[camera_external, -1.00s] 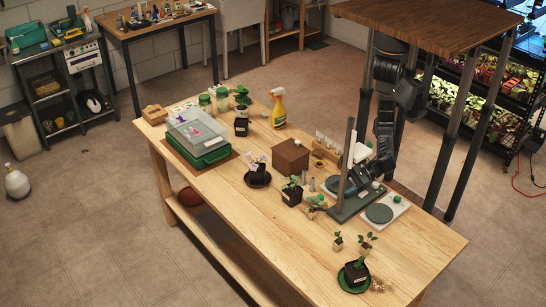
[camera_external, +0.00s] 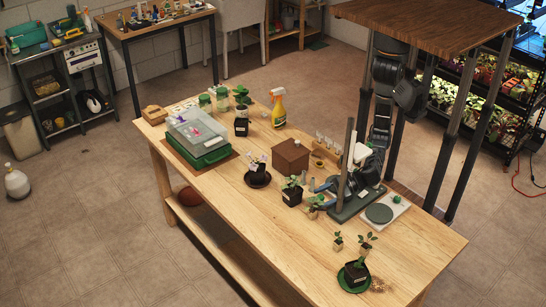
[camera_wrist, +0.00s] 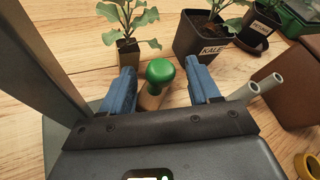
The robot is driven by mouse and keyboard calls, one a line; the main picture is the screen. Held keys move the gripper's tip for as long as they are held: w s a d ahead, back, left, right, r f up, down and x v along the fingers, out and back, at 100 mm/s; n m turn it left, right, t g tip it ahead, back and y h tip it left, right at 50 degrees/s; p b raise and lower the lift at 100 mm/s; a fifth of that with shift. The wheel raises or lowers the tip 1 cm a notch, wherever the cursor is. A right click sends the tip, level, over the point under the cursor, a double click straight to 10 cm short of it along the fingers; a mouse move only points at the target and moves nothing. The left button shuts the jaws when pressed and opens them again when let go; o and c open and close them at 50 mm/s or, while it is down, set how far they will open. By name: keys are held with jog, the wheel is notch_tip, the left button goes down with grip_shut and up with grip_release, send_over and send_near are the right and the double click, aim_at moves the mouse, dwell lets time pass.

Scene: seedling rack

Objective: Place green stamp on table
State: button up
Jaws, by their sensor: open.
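The green stamp has a round green knob (camera_wrist: 160,70) on a light wooden body, seen in the wrist view. It is between the two blue fingers of my gripper (camera_wrist: 161,80), with a visible gap on each side of the knob. My gripper is open, low over the wooden table (camera_wrist: 70,35). The lower part of the stamp is partly hidden by the knob and my gripper. In the external view, my gripper (camera_external: 322,192) is near the table's middle, and I cannot make out the stamp there.
A small potted seedling (camera_wrist: 127,50) and a black pot labelled KALE (camera_wrist: 203,38) stand just beyond the fingers. Two grey tubes (camera_wrist: 262,85) and a brown box (camera_wrist: 290,75) are on the right. A post (camera_external: 345,160) rises beside my arm.

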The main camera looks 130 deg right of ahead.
jog(key=shift+c, duration=0.3)
grip_shut()
dwell(0.3)
